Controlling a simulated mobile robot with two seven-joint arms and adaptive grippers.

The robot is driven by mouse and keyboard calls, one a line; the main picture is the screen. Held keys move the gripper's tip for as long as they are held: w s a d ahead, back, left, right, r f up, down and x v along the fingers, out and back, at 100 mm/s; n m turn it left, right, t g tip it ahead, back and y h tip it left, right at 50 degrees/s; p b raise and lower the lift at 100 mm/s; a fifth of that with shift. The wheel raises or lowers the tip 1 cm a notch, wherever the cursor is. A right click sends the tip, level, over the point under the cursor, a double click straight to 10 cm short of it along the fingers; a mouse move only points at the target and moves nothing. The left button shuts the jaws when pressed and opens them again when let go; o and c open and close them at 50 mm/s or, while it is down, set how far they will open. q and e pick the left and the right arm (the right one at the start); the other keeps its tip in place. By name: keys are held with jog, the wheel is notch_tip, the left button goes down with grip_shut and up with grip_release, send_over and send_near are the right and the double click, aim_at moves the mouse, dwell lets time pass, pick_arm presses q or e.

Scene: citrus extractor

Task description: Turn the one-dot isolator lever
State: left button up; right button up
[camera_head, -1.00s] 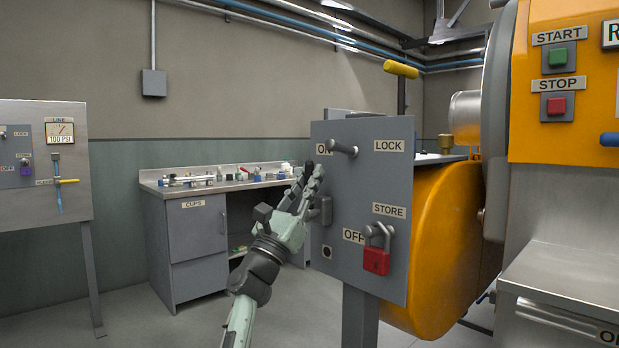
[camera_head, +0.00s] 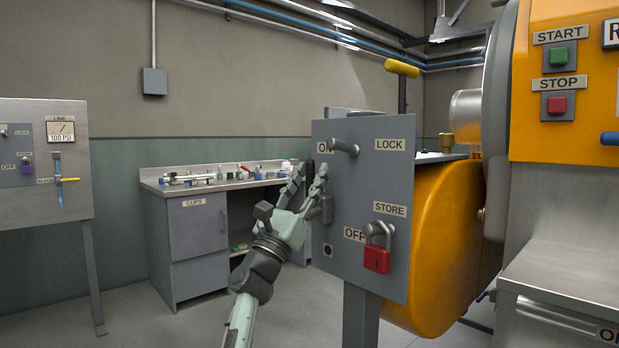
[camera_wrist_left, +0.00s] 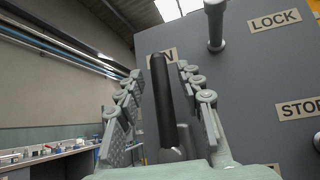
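The isolator lever is a black handle (camera_wrist_left: 163,100) that stands upright, its top by the ON label, on a grey panel (camera_head: 363,185). A small plate with one dark dot (camera_head: 328,251) sits on the panel below the lever's grey hub (camera_head: 327,208). My left gripper (camera_head: 310,167) is open in front of the panel's left side. In the left wrist view its two fingers stand on either side of the handle, with gaps visible, so it is not gripped. The handle is partly hidden by the fingers in the head view. My right gripper is out of view.
A red padlock (camera_head: 377,259) hangs at STORE, right of OFF. The orange machine (camera_head: 440,240) stands behind the panel. A workbench (camera_head: 190,240) with small items is at the back left.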

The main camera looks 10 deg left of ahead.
pick_arm(q)
jog(key=v, duration=1.2)
jog(key=s+d+f+m+g, duration=0.3)
jog(key=f+m+g, duration=0.3)
jog(key=f, duration=0.7)
jog(key=s+d+f+m+g+y, duration=0.1)
jog(key=s+d+f+m+g, duration=0.15)
jog(key=f+m, duration=0.7)
jog(key=s+d+f+m+g, duration=0.2)
jog(key=f+m+g, duration=0.3)
jog(key=f, duration=1)
jog(key=s+a+f+m+g+y, duration=0.2)
jog(key=s+f+m, duration=0.1)
jog(key=s+f, duration=0.4)
jog(key=s+a+f+m+g+y, duration=0.2)
jog(key=s+f+m+g, duration=0.15)
jog(key=f, duration=0.45)
jog(key=s+a+f+m+g+y, duration=0.1)
jog(key=s+a+f+m+y, duration=0.2)
jog(key=s, duration=0.5)
jog(key=s+a+f+m+g+y, duration=0.2)
jog(key=s+a+f+m, duration=0.1)
jog(key=s+a+f, duration=0.3)
jog(key=shift+s+a+f+m+y, duration=0.15)
jog(key=shift+s+a+m+y, duration=0.3)
jog(key=shift+s, duration=0.55)
